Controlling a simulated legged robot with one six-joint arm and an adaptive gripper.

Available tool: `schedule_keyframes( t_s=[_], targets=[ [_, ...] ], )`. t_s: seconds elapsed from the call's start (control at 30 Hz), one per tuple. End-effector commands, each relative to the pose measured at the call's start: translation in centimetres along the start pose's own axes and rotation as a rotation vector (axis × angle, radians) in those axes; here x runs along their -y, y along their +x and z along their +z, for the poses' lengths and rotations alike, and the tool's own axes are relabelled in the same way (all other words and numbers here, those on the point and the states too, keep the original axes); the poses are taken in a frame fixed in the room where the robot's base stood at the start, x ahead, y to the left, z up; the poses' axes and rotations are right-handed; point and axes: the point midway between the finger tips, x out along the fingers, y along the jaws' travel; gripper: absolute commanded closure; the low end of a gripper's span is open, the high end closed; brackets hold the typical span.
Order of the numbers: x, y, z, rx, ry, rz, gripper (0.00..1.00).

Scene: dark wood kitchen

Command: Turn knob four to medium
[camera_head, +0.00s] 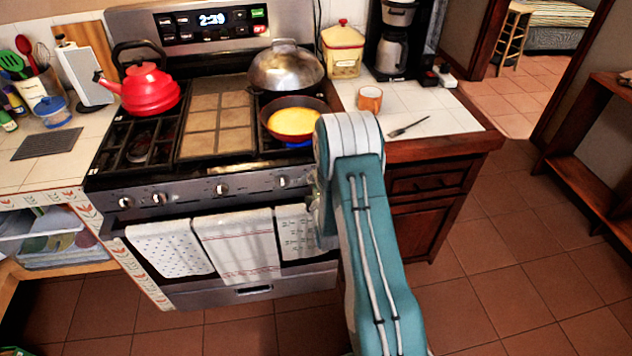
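The stove (255,292) has a row of several round knobs along its front panel. From the left, knobs show at the far left (126,202), beside it (160,198), near the middle (222,189) and towards the right (283,181). The pointer settings are too small to read. My teal arm reaches to the panel's right end and covers part of it. My gripper (317,205) shows only as a sliver of grey parts left of the arm, close to the panel's right end. Its fingers are hidden, and I cannot tell whether it touches a knob.
A pan (293,135) with yellow contents sits on the right front burner, with blue flame under it. A domed pot (285,65) stands behind it, a red kettle (148,88) at left. Towels (237,245) hang on the oven handle. Floor at right is clear.

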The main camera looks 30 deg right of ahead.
Motion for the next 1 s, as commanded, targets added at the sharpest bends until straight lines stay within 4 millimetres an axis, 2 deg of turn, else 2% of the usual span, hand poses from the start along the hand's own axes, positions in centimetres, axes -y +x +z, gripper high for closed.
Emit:
schedule_keyframes(
  t_s=[0.6,0.77,1.0],
  targets=[
    [0.1,-0.6,0.1,0.003,0.001,-0.003,0.00],
    [0.1,-3.0,0.1,0.003,0.001,-0.005,0.00],
    [0.2,-8.1,0.0,0.002,0.000,-0.007,0.00]
  ],
)
